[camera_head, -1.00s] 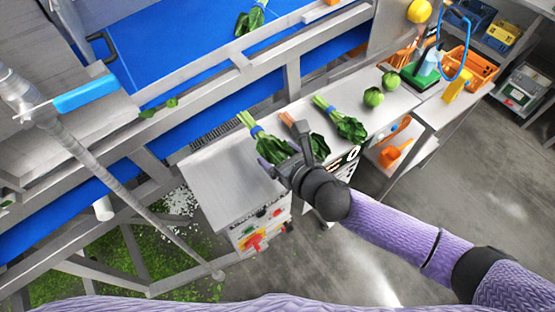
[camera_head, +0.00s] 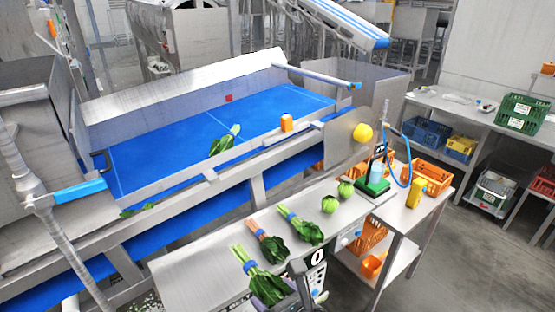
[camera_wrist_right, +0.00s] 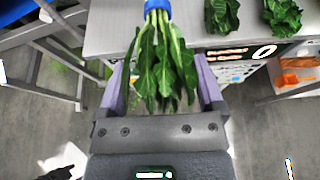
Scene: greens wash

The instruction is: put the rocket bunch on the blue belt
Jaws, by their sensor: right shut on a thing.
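A leafy bunch with green stems and a blue band (camera_head: 262,283), which looks like the rocket bunch, is at the near end of the steel worktable (camera_head: 190,270). My right gripper (camera_head: 292,285) is at its leaves. In the right wrist view the bunch (camera_wrist_right: 162,55) hangs between the two purple fingers (camera_wrist_right: 163,90), which are shut on its leaves; its band is towards the table. Whether it is off the tabletop is hard to tell. The blue belt (camera_head: 180,140) lies behind a metal rail, with another green bunch (camera_head: 225,141) on it. My left gripper is not in view.
The metal rail (camera_head: 240,165) edges the belt.

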